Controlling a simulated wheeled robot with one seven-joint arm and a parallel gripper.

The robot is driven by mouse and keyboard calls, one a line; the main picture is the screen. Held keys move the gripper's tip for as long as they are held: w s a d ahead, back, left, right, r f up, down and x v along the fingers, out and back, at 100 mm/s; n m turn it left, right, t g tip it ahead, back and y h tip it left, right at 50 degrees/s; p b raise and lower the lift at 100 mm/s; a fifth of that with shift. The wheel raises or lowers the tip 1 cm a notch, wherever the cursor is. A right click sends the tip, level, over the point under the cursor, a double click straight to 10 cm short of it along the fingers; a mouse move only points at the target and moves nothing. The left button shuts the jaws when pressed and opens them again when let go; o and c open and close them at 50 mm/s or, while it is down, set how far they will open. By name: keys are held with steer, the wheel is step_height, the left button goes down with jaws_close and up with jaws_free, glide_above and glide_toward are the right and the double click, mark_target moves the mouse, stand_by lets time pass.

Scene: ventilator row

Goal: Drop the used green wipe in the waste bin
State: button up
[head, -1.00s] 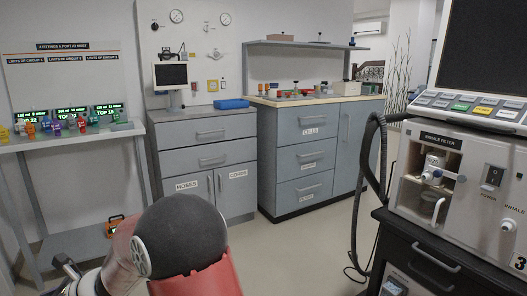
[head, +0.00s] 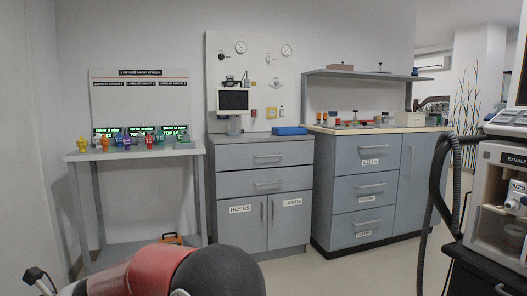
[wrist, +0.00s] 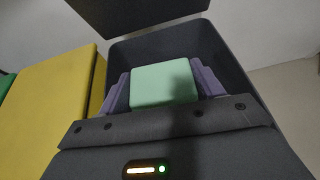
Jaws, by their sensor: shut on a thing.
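The green wipe (wrist: 165,82) shows in the wrist view as a pale green block between the purple fingers of my gripper (wrist: 164,90). The gripper is shut on it. Behind and around the wipe is an open dark grey bin (wrist: 225,60), seen from above, with a dark panel like a raised lid (wrist: 135,12) beyond it. I cannot tell how far the wipe is above or inside the rim. No label on the bin shows. In the head view the gripper, wipe and bin are out of sight.
A yellow box-like thing (wrist: 50,95) stands left of the dark bin, with a green one (wrist: 6,85) further left. Ahead are a shelf table (head: 135,154), grey cabinets (head: 262,180) and a ventilator (head: 500,200) at right. Open floor (head: 340,275) lies before the cabinets.

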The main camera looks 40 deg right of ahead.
step_height(320, 180, down, 3)
steer(key=shift+r+b, duration=0.2)
steer(key=shift+b, duration=0.55)
steer(key=o, duration=1)
steer(key=shift+d+r, duration=0.1)
steer(key=p+v, duration=0.1)
steer(key=v, duration=0.6)
steer(key=shift+s+d+r, duration=0.1)
steer(key=shift+s+d, duration=0.1)
steer(key=shift+d, duration=0.05)
